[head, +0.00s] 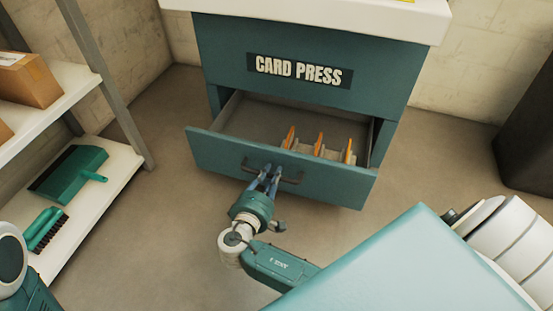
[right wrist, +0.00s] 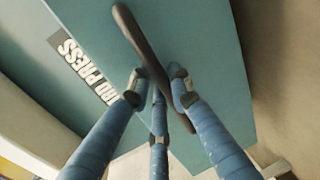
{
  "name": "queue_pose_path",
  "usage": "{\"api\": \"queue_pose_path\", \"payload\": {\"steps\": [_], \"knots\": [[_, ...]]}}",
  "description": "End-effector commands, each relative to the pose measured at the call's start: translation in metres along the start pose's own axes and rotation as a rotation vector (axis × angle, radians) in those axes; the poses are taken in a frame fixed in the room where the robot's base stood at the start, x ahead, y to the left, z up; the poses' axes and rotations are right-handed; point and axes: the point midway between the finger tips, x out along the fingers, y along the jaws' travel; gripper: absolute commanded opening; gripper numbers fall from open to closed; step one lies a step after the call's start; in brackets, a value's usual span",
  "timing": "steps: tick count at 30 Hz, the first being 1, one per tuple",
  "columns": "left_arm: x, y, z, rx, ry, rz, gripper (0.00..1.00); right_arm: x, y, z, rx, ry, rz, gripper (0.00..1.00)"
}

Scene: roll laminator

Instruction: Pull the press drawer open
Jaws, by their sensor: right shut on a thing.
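The teal press drawer (head: 335,187) stands pulled out from the cabinet labelled CARD PRESS (head: 298,70), and its inside is visible from above. Its dark bar handle (head: 291,181) is on the front panel. My right gripper (head: 268,174) is at the middle of the handle, shut on it. In the right wrist view the handle (right wrist: 139,35) runs diagonally between the blue fingers of my right gripper (right wrist: 158,88), against the teal drawer front (right wrist: 212,55). My left gripper is not in view.
Inside the drawer, several orange upright pieces (head: 319,145) stand in a holder. A shelf at left holds a cardboard box (head: 28,80), a teal dustpan (head: 70,172) and a brush (head: 45,230). A dark bin (head: 528,130) stands at right. Floor before the drawer is clear apart from my arm.

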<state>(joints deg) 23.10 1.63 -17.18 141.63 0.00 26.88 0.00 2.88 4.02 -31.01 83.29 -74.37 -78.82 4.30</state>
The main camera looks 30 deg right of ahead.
Motion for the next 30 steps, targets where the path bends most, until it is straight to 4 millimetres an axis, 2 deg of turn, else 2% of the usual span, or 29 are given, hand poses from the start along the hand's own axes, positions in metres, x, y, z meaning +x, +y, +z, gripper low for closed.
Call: {"api": "queue_pose_path", "payload": {"steps": [3, 12, 19, 30], "knots": [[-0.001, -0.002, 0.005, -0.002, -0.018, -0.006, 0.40, -0.022, -0.006, 0.001, -0.004, 0.000, -0.008, 0.00], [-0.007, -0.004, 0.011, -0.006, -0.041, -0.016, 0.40, -0.056, -0.013, 0.001, -0.003, 0.000, -0.007, 0.00], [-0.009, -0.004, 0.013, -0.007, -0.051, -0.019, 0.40, -0.066, -0.016, 0.001, -0.002, -0.001, -0.005, 0.00], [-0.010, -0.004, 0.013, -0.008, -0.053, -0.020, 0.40, -0.067, -0.017, 0.001, -0.003, -0.001, -0.005, 0.00]]}}
